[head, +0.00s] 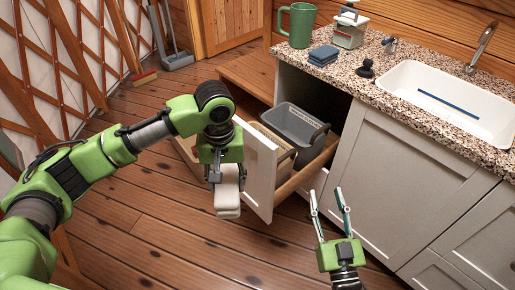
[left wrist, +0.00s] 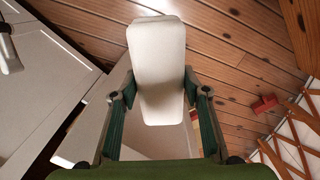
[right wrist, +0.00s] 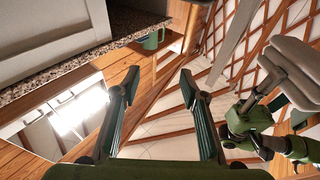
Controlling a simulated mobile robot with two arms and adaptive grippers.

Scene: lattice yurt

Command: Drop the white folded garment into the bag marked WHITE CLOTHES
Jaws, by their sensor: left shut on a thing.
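The white folded garment (head: 228,200) hangs below my left gripper (head: 228,172), which is shut on it over the floor beside the pulled-out drawer. In the left wrist view the garment (left wrist: 157,55) stands up between the two fingers. My right gripper (head: 328,194) is open and empty in front of the cabinet doors. I see no readable WHITE CLOTHES mark in any view. The open drawer (head: 260,172) holds a grey bin (head: 296,124) and a beige container (head: 272,143), partly hidden by the drawer front.
The granite counter (head: 350,65) carries a green mug (head: 298,25), a blue folded stack (head: 323,56), and a small dispenser-like item (head: 350,28). A white sink (head: 455,100) is at the right. A broom and dustpan (head: 176,60) stand by the lattice wall.

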